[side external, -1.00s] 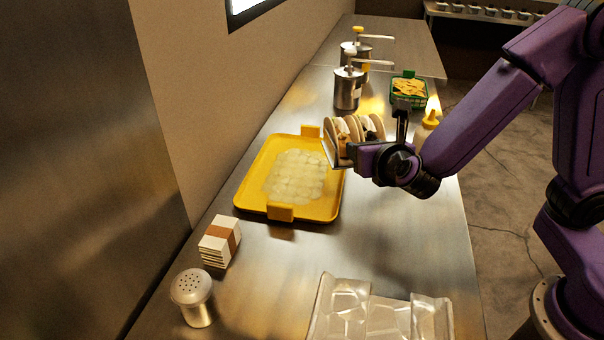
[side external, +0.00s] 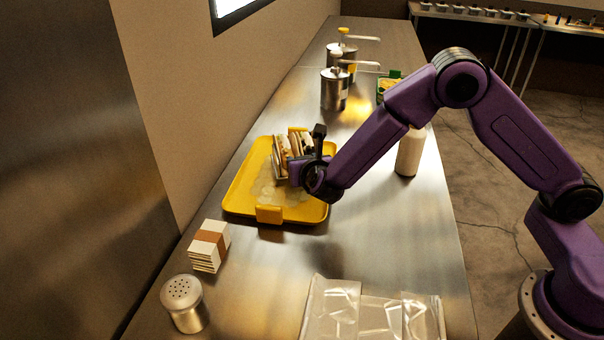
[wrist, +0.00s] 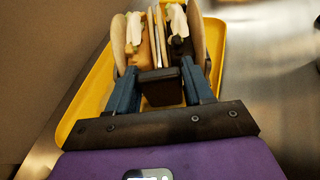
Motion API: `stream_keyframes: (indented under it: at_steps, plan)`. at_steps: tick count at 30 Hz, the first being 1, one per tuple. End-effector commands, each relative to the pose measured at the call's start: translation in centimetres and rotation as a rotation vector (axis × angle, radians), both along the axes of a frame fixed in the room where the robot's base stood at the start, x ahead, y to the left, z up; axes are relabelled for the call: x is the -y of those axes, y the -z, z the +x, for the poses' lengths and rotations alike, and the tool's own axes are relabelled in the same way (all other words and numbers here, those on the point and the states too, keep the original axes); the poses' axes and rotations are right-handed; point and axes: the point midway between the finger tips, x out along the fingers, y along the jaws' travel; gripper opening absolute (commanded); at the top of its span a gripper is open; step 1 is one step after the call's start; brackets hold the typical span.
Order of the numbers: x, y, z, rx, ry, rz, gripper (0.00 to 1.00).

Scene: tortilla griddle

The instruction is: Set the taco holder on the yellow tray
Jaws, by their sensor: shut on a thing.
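The taco holder (side external: 279,162), with tacos standing in it, is over the far half of the yellow tray (side external: 238,196). In the wrist view the holder (wrist: 158,72) lies ahead between my fingers, with tortillas and white filling showing. My gripper (side external: 294,172) is shut on the taco holder at its near side; the fingers also show in the wrist view (wrist: 163,92). The yellow tray (wrist: 98,88) lies beneath the holder in the wrist view. I cannot tell whether the holder's underside touches the tray.
A pale bottle (side external: 409,152) stands right of my forearm. The wall borders the counter on the left.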

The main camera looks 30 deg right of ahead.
Motion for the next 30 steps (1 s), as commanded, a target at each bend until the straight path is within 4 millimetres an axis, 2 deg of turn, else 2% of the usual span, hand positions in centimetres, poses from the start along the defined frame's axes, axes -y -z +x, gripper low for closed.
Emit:
stream_keyframes:
  at_steps: [3, 10, 23, 24, 25, 26, 30]
  plan:
    - [-0.1, 0.8, 0.7, 0.002, 0.001, 0.0, 0.13]
    - [-0.2, 3.4, 0.5, 0.002, 0.0, -0.001, 0.13]
    - [-0.2, 3.8, 0.5, 0.003, -0.001, 0.0, 0.13]
    - [-0.2, 3.9, 0.5, 0.0, -0.001, 0.0, 0.64]
    - [-0.2, 3.9, 0.5, -0.001, -0.001, 0.001, 0.74]
    - [-0.2, 3.9, 0.5, -0.001, -0.001, 0.001, 0.77]
    - [-0.2, 3.9, 0.5, -0.001, 0.0, 0.0, 0.77]
